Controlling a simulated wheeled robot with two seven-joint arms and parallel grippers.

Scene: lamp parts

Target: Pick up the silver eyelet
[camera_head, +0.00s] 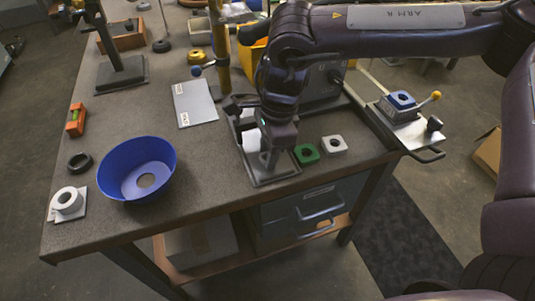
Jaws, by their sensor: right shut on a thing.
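My right gripper (268,160) points down over a shallow grey tray (278,180) near the front edge of the workbench. It is shut on a small part, most likely the silver eyelet, which the fingers and wrist almost wholly hide. I cannot make out its shape. My left gripper is not in view.
A green block (307,153) and a white block (334,145), each with a hole, lie right of the tray. A blue bowl-shaped shade (136,168), a white ring (67,201) and a dark ring (80,162) are at left. A grey plate (194,103) lies behind. The bench between is clear.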

